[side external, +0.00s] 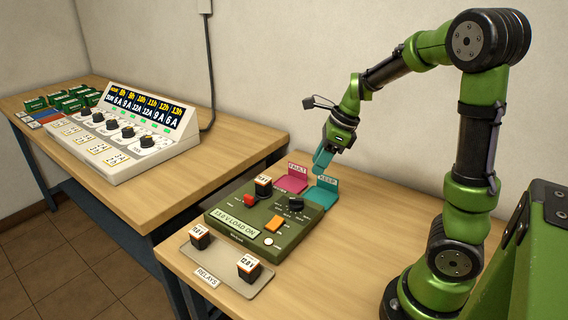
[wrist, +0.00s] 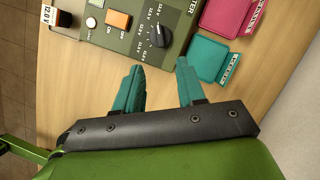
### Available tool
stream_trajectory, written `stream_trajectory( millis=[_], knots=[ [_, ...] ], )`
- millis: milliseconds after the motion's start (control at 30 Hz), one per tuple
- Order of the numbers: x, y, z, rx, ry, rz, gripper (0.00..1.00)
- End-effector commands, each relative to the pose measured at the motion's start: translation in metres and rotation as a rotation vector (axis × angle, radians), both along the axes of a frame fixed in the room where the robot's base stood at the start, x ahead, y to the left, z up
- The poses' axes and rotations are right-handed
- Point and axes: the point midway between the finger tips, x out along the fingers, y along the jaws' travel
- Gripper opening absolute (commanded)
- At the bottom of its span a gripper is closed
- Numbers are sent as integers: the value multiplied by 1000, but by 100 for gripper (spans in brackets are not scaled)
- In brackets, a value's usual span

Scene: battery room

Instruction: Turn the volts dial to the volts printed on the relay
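The volts dial (side external: 296,203) is a black knob at the back right of the green tester (side external: 232,252). In the wrist view the dial (wrist: 158,35) has several volt marks along its left side; I cannot tell its exact setting. A black relay with an orange-edged white label (side external: 263,186) stands upright in the tester's top; its print is too small to read surely. My gripper (side external: 322,163) is above and behind the tester, apart from the dial. In the wrist view its teal fingers (wrist: 158,78) are spread and empty, just short of the dial.
Two relays, one at the left (side external: 200,236) and one at the right (side external: 249,268), stand on a tray at the front. A pink FAULT tray (side external: 291,184) and a teal tray (side external: 324,196) lie behind the tester. An orange switch (side external: 273,224) is near the dial. A console (side external: 140,140) is on another table.

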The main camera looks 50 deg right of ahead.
Motion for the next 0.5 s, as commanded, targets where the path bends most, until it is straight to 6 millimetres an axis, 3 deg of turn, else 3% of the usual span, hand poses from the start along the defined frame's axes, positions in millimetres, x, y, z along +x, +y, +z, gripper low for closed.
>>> stream_trajectory(
  millis=[300,500],
  knots=[
    [22,13,-66,-2,7,0,39],
    [33,19,-95,-1,3,1,39]
  ],
)
